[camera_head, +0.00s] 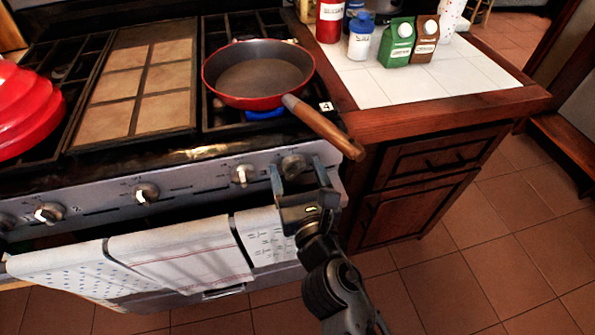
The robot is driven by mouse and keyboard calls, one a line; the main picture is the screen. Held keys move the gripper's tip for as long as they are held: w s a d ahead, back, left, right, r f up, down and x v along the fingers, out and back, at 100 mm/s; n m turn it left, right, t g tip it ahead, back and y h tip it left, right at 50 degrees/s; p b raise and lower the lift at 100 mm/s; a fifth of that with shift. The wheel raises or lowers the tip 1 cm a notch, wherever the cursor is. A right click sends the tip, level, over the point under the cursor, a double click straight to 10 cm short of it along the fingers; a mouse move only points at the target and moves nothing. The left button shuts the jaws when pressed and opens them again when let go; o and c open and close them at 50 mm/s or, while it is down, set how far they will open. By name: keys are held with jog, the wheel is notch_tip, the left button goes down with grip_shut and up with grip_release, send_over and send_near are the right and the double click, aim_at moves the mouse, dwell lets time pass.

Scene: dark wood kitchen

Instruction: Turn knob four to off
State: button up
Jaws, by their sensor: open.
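The stove's front panel (190,182) carries a row of knobs. The rightmost knob (293,164) sits between the two fingertips of my gripper (297,172). My gripper is open, with one finger on each side of this knob; I cannot tell whether either finger touches it. Another knob (243,175) is just left of my gripper, and one more knob (146,193) is farther left. The knob numbers are too small to read surely.
The pan's wooden handle (330,130) juts over the front edge above my gripper. Towels (180,250) hang below the knobs. A red pot (25,115) is at the left. Bottles and cartons (397,42) stand on the white-tiled counter (450,72). The floor at right is clear.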

jog(key=c, duration=1.1)
jog(key=shift+o, duration=0.2)
